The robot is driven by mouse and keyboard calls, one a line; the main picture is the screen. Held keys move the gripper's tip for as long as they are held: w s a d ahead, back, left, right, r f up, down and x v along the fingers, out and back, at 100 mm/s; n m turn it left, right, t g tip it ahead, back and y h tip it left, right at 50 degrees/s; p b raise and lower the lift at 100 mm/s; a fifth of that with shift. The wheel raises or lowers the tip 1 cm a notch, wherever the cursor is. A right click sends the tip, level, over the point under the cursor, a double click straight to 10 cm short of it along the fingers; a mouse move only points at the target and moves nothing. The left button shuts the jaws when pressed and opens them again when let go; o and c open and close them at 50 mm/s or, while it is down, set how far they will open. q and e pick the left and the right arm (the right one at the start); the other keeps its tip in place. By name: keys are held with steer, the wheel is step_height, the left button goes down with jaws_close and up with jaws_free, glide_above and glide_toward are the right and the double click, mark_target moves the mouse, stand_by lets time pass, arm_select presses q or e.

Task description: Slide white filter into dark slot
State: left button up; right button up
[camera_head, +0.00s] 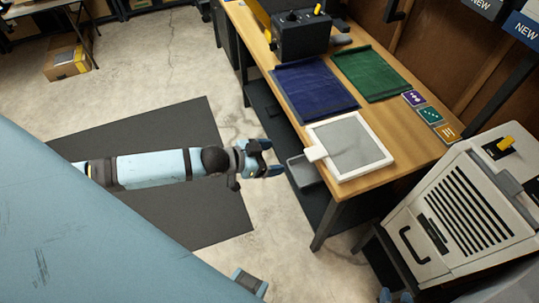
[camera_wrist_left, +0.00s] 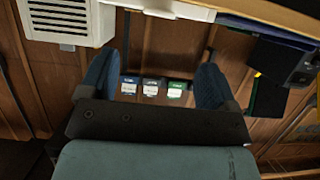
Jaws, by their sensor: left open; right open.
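The white filter (camera_head: 382,158) is a flat white frame with a grey panel. It lies on the wooden table's front end, its white tab (camera_head: 315,153) over the left edge. In the left wrist view its white edge (camera_wrist_left: 180,9) shows at the top. My left gripper (camera_head: 270,158) is open and empty, left of the filter and apart from it. Its spread fingers show in the left wrist view (camera_wrist_left: 154,82). My right gripper (camera_head: 396,296) is partly visible at the bottom edge, apart from the filter. I cannot clearly make out the dark slot; a pale vented machine (camera_head: 430,207) stands at the lower right.
Blue (camera_head: 313,91) and green (camera_head: 371,73) panels lie behind the filter on the table (camera_head: 412,135). A dark box (camera_head: 301,37) stands farther back. Small coloured cards (camera_head: 430,114) lie along the right side. Floor left of the table is open, with a dark mat (camera_head: 160,119).

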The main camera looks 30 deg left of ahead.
mark_target(308, 155)
arm_select(q)
steer(key=x, duration=1.3)
steer(key=shift+w+d, duration=0.25)
steer(key=shift+d, duration=0.1)
steer(key=c, duration=1)
